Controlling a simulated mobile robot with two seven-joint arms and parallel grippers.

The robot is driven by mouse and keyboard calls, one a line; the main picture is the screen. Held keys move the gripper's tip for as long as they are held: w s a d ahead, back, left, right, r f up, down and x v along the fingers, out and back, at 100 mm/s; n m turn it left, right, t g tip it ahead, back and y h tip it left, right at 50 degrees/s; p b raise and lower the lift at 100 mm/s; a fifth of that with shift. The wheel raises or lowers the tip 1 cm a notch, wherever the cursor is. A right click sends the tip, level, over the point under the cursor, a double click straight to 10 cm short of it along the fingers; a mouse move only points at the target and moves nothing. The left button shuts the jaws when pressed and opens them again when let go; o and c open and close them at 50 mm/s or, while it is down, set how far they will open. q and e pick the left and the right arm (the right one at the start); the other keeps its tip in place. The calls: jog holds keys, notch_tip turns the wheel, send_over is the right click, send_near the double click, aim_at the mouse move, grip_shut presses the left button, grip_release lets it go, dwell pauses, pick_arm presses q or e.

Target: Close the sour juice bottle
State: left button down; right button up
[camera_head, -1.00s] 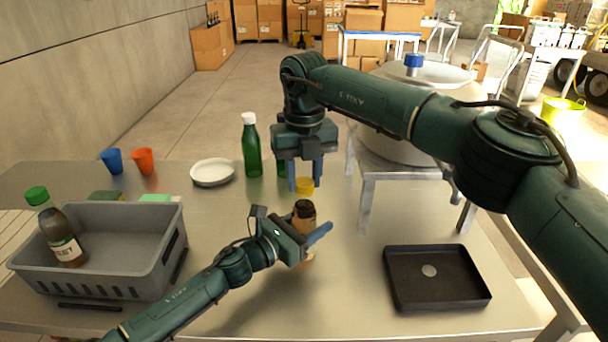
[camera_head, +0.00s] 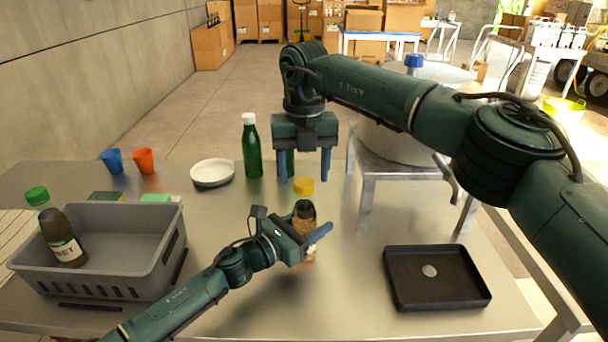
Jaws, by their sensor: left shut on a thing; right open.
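A small bottle (camera_head: 305,209) with dark contents stands upright near the table's middle; its label is largely hidden, so I cannot read whether it is the sour juice. My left gripper (camera_head: 318,241) is shut on its body. A yellow cap (camera_head: 304,186) shows right above the bottle, apparently on its clear neck; I cannot tell how tightly it sits. My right gripper (camera_head: 305,181) points down over the cap, open, with its fingers apart on either side and clear of it.
A grey crate (camera_head: 120,270) at left holds a green-capped dark bottle (camera_head: 62,240). A green bottle (camera_head: 252,150), white plate (camera_head: 212,172), blue cup (camera_head: 112,161) and orange cup (camera_head: 143,160) stand behind. A black tray (camera_head: 440,285) lies at right.

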notch_tip(320, 180, up, 10)
jog(key=shift+r, duration=0.2)
pick_arm(q)
jog(key=c, duration=0.5)
grip_release()
jog(key=b+v, duration=0.2)
jog(key=v, duration=1)
jog(key=shift+s+a+f, duration=0.1)
jog(key=shift+s+a, duration=0.1)
jog(key=shift+s, duration=0.05)
jog(key=shift+s+a, duration=0.2)
pick_arm(e)
jog(key=shift+f, duration=0.95)
